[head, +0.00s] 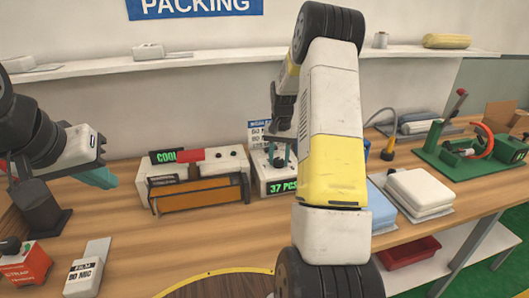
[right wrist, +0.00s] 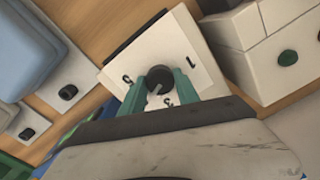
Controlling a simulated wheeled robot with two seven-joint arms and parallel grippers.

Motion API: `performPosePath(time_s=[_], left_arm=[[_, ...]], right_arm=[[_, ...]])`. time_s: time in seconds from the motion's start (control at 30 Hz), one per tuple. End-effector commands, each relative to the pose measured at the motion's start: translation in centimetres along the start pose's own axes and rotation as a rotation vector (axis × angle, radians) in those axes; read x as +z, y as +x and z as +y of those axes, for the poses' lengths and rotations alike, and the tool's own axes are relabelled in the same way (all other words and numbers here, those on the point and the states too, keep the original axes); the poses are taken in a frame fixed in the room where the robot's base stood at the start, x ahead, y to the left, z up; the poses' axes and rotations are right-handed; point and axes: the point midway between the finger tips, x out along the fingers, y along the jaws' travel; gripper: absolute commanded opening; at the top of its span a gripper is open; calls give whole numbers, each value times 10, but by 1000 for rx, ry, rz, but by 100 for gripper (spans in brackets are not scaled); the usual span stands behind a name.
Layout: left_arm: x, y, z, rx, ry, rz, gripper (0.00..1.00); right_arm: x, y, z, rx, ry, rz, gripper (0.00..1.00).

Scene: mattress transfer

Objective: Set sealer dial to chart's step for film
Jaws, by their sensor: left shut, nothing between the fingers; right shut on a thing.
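My right gripper (head: 280,155) reaches down onto a white box (head: 262,182) with a green "37 PCS" display. In the right wrist view its teal fingers (right wrist: 160,84) are shut on a dark round dial knob (right wrist: 158,76). The dial's white plate (right wrist: 185,45) shows 1, 3 and 5; the pointer setting is unclear. The sealer (head: 197,178), with a "COOL" display and red handle, stands left of that box. The chart (head: 259,130) behind is partly covered and too small to read fully. A film card (head: 84,275) seems to read 80 MIC. My left gripper (head: 100,178) is shut and empty.
A red strap box (head: 22,265) stands at the front left. Blue (head: 378,210) and white (head: 420,190) folded stacks lie right of my right arm. A green device (head: 470,155) is at the right. Bare wood lies in front of the sealer.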

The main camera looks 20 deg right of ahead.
Motion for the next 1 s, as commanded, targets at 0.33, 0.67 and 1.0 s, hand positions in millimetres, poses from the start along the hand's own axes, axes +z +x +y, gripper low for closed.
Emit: performPosePath(time_s=[0.33, 0.67, 1.0], left_arm=[[0, 0, 0, 0, 0, 0, 0], [0, 0, 0, 0, 0, 0, 0], [0, 0, 0, 0, 0, 0, 0]], right_arm=[[0, -1, 0, -2, -197, -4, 0], [0, -1, 0, -1, -492, -12, 0], [-1, -1, 0, 0, -731, -17, 0]])
